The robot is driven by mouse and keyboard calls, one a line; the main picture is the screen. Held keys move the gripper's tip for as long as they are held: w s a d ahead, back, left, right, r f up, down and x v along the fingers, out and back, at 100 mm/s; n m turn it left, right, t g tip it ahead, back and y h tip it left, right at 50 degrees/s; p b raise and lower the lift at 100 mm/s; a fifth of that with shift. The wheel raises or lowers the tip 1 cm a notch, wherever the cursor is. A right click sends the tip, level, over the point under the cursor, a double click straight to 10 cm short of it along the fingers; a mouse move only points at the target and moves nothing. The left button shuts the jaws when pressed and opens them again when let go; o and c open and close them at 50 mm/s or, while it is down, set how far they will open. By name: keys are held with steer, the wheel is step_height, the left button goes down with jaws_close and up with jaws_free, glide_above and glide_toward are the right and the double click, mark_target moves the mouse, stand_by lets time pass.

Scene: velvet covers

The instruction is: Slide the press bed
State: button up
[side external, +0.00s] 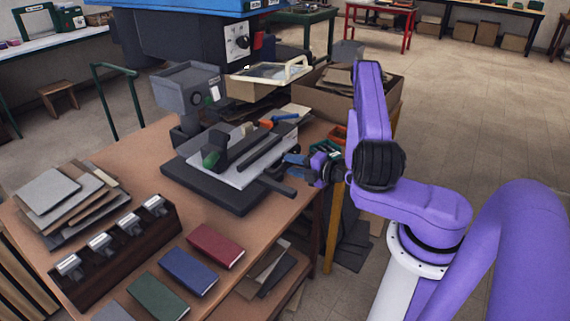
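The press bed, a light grey plate (240,178), lies on a thick black base (212,193) near the right edge of the wooden table. A dark block with a green part (212,158) and a dark bar (259,153) sit on the plate. A short black bar (277,187) sticks out at the bed's front right. My gripper (290,164) is just right of the bed, low beside its right edge and above the short bar. Its fingers are small and dark here, so I cannot tell whether they are apart or touch anything.
A cardboard box (382,98) is behind my gripper. Red (215,246), blue (188,272) and green (157,297) covers lie in front, beside a dark stamp rack (118,258) and stacked boards (65,200).

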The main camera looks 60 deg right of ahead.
mark_target(285, 163)
steer(key=shift+x, duration=1.8)
jaws_close()
steer(key=shift+r+x, duration=0.25)
steer(key=shift+x, duration=0.85)
steer(key=shift+r+x, duration=0.2)
steer(key=shift+x, duration=0.9)
steer(key=shift+w, duration=0.1)
jaws_free()
